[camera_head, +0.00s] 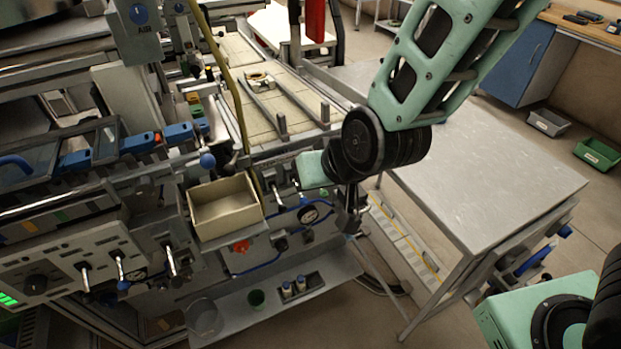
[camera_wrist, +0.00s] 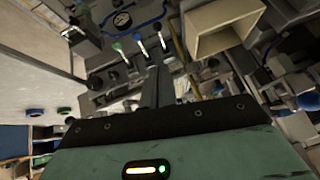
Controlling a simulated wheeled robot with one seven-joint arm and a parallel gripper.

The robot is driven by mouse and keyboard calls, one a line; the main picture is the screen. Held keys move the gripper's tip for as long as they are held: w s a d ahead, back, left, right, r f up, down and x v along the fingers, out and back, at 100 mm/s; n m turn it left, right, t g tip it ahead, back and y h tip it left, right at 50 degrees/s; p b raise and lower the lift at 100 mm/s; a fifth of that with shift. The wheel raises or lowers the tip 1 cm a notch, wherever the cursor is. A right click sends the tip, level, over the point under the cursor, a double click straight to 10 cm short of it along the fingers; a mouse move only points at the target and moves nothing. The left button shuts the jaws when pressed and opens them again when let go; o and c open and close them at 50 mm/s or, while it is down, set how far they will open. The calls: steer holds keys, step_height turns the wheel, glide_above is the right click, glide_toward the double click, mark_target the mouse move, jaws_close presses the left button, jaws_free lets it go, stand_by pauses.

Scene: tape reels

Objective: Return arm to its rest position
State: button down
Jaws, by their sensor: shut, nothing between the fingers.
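My green arm comes down from the upper right in the head view. My gripper (camera_head: 348,222) hangs at its end, pointing down, in front of the machine's valve panel and left of the grey metal table (camera_head: 490,165). In the wrist view my gripper (camera_wrist: 158,75) shows as dark fingers close together, pointing toward the levers and gauge. It is shut and empty. Its tips look apart from the panel, though the exact gap cannot be told.
An open beige box (camera_head: 224,207) is on the machine left of my gripper and also shows in the wrist view (camera_wrist: 222,27). A pressure gauge (camera_head: 309,214) and blue hoses are close by. A lower shelf (camera_head: 240,308) carries small cups. Floor shows between machine and table.

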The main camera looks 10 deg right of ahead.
stand_by(0.3)
steer(key=s+d+r+n+g+h, duration=0.1)
steer(key=s+d+r+n+g, duration=0.1)
steer(key=s, duration=0.6)
steer(key=s+d+r+n+g+h, duration=0.1)
steer(key=s+d+r+n+g, duration=0.2)
steer(key=s, duration=0.6)
steer(key=shift+d+r+n+g+h, duration=0.35)
steer(key=shift+d+r+g, duration=0.25)
steer(key=shift+d+r, duration=0.3)
steer(key=shift+w+a, duration=0.1)
